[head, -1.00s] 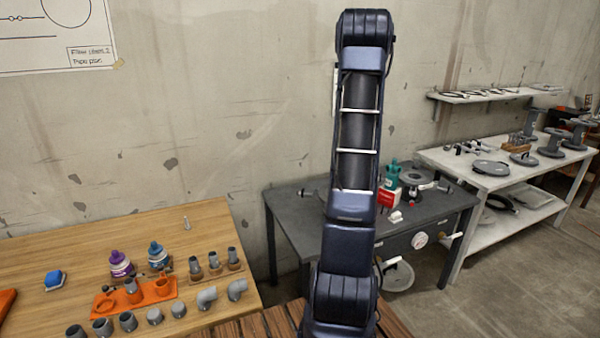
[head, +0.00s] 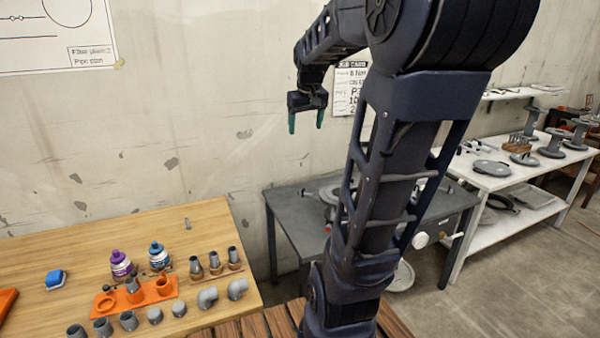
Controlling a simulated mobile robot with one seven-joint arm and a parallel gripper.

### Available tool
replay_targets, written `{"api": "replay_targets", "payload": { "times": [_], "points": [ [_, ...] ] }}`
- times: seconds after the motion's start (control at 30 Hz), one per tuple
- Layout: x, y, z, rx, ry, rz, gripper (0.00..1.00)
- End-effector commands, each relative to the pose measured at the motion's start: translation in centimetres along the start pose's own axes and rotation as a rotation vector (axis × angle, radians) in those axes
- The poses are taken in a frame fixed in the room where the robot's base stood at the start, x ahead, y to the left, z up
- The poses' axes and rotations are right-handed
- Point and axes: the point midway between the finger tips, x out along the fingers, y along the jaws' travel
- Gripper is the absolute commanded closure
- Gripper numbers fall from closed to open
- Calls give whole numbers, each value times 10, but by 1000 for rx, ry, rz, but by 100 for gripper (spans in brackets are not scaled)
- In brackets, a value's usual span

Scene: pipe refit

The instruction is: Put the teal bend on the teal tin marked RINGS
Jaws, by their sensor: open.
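My gripper (head: 306,127) hangs in the air in front of the wall, above the left part of the dark table. It points down, and its two green-teal fingers are spread with nothing between them. I see no teal bend and no teal tin marked RINGS now; my arm covers much of the dark table. A second ago, a small teal thing stood there beside a red box, too small to name surely. The pipe bends I can see, a grey bend (head: 208,297) and another grey bend (head: 237,288), lie on the wooden table.
The wooden table (head: 215,219) at left holds several grey fittings, an orange tray (head: 159,289), a purple bottle (head: 121,264), a blue bottle (head: 158,256) and a blue block (head: 55,279). The dark table (head: 290,214) is partly hidden. A white bench (head: 512,178) stands at right.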

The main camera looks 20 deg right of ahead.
Motion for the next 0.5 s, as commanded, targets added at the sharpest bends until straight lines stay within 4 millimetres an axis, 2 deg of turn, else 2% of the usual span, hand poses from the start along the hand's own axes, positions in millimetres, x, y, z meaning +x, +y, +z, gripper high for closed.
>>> {"api": "replay_targets", "payload": {
  "times": [0.03, 0.2, 0.4, 0.5],
  "points": [
    [-2, -13, 16, -3, 13, -3, 28],
    [-1, -47, 69, 10, 48, -17, 28],
    [10, -76, 128, 24, 84, -37, 28],
    [16, -85, 148, 30, 97, -45, 28]
  ]
}}
